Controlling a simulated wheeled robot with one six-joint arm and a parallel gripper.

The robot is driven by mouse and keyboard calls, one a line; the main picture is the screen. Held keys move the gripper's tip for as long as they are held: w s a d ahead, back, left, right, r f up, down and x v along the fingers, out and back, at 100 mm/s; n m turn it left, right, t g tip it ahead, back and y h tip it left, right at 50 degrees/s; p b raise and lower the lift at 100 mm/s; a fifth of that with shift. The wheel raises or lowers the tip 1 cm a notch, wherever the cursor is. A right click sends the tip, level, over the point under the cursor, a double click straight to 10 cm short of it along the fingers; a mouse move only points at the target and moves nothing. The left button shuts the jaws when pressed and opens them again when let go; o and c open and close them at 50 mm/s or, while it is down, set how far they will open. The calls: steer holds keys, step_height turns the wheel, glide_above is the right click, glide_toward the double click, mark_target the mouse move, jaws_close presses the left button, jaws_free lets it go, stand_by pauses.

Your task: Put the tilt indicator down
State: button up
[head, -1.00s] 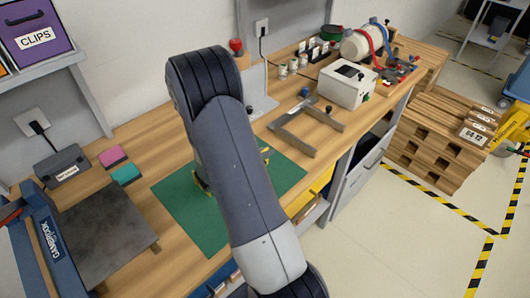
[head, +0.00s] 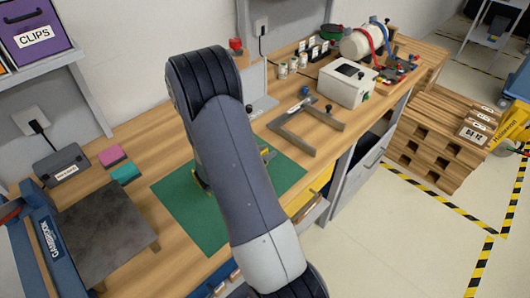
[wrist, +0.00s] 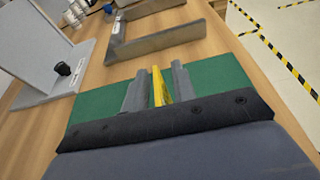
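The tilt indicator, a narrow yellow piece (wrist: 158,87), stands between the two grey fingers of my gripper (wrist: 159,89) in the wrist view. The fingers appear closed on its sides, low over the green mat (wrist: 95,105). In the head view my arm hides the gripper and most of the indicator. Small yellow parts show on both sides of my arm, over the green mat (head: 170,197). I cannot tell whether the indicator's underside touches the mat.
A grey angled frame (head: 300,135) lies beyond the mat, with a white box (head: 348,84) farther back. A dark plate (head: 103,232) and pink and teal blocks (head: 112,156) lie left of it. The bench's front edge is close on the right.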

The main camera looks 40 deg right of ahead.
steer(key=shift+r, duration=0.25)
steer(key=w+b+v, duration=0.1)
steer(key=b+v, duration=0.1)
steer(key=v, duration=0.9)
steer(key=shift+s+a, duration=0.45)
steer(key=shift+s, duration=0.05)
steer(key=shift+d, duration=0.1)
steer(key=x, duration=0.4)
steer(key=p+x, duration=0.1)
steer(key=x, duration=0.7)
steer(key=shift+f+p, duration=0.3)
steer(key=shift+r+p, duration=0.3)
steer(key=shift+r, duration=0.05)
